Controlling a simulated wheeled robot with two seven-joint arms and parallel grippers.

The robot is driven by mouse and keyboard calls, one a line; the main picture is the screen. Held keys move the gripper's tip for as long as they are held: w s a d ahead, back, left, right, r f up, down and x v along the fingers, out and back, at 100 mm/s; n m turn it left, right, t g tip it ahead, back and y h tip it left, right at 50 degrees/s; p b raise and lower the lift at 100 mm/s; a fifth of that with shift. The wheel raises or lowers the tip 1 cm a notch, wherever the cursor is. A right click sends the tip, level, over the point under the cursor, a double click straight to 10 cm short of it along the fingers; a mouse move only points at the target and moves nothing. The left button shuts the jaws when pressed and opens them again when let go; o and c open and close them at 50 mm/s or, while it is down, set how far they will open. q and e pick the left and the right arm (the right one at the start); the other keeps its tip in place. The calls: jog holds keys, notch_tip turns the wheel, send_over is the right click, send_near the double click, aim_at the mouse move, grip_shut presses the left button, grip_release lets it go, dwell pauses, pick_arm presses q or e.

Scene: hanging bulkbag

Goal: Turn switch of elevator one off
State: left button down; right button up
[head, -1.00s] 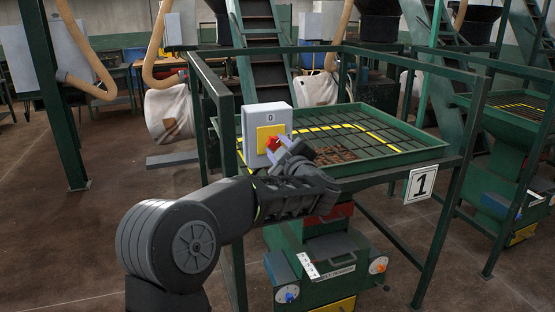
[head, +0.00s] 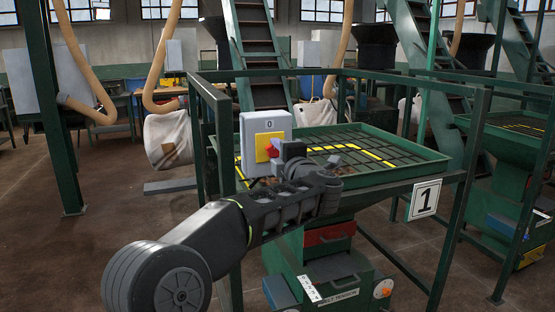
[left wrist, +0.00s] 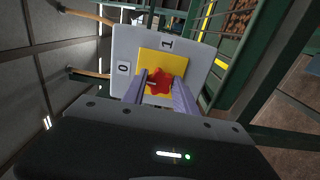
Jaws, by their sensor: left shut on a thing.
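The grey switch box (head: 264,128) of elevator one stands on the green frame in the middle of the head view, with a yellow plate and a 0 label on top. Its red knob (head: 272,149) shows partly behind my left gripper (head: 279,151). In the left wrist view the red knob (left wrist: 160,82) sits between the two lilac fingers of my left gripper (left wrist: 160,88), which is shut on it. A pale mark shows on the knob's left side, towards the 0 label (left wrist: 123,68). The 1 label (left wrist: 168,44) is above the yellow plate (left wrist: 165,64). My right gripper is not in view.
A green hopper tray (head: 432,163) with a grid lies behind and right of the box. A number 1 sign (head: 425,199) hangs on its frame. Green posts and rails stand close around the box. Brown floor (head: 110,240) is clear at the left.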

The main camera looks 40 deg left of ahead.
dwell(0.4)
pick_arm(q)
jog(key=c, duration=1)
grip_release()
jog(key=shift+o, duration=0.2)
jog(key=shift+s+d, duration=0.1)
jog(key=v, duration=0.7)
jog(key=shift+d+b, duration=0.25)
jog(key=shift+b, duration=0.2)
jog(key=shift+s, duration=0.15)
